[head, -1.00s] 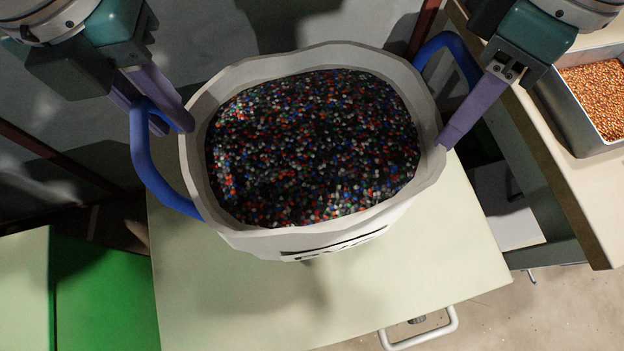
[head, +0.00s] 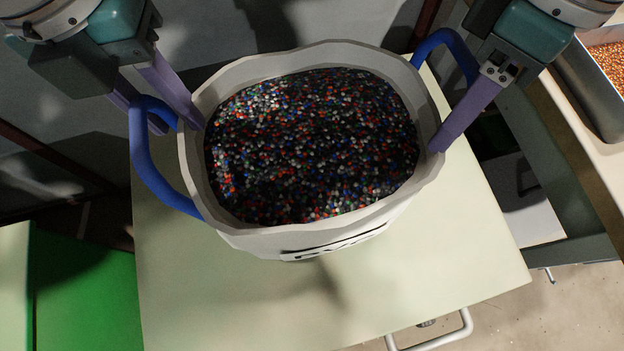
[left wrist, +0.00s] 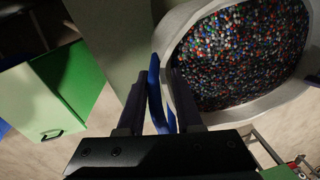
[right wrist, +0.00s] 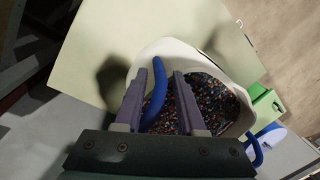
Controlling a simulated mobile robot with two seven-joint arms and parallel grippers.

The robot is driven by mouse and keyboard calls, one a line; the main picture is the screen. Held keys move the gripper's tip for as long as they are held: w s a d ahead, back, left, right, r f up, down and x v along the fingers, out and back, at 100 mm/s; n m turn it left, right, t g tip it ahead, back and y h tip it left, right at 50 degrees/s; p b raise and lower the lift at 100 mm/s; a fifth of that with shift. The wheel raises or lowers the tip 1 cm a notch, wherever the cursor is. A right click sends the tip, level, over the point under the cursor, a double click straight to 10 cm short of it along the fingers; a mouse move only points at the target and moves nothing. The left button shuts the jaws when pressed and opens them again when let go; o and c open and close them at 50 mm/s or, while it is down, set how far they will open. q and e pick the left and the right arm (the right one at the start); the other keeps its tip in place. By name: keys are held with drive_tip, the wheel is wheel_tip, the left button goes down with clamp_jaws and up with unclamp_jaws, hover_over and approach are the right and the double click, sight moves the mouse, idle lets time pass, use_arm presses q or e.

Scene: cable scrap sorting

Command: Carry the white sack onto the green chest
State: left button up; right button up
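The white sack (head: 215,225) is a wide, open-topped bag full of multicoloured granules, with a blue handle on each side. It is upright in the head view, over a pale green tabletop (head: 200,300) that bears its shadow. My left gripper (head: 178,125) is around the left blue handle (head: 143,160), which shows between its fingers in the left wrist view (left wrist: 157,95). My right gripper (head: 440,140) is at the right blue handle (head: 440,42), which shows between its fingers in the right wrist view (right wrist: 155,92). The green chest (head: 85,295) appears at lower left; its handled front shows in the left wrist view (left wrist: 75,85).
A metal tray of orange granules (head: 590,85) stands on a bench at upper right. A pale metal handle (head: 440,338) sticks out at the tabletop's front edge. Concrete floor shows at lower right.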

use_arm(q)
drive_tip(key=o, duration=0.3)
use_arm(e)
drive_tip(key=o, duration=0.3)
drive_tip(key=shift+r, duration=0.1)
use_arm(q)
drive_tip(key=shift+o, duration=0.2)
drive_tip(key=shift+a, duration=0.1)
use_arm(e)
drive_tip(key=shift+o, duration=0.2)
drive_tip(key=shift+d, duration=0.1)
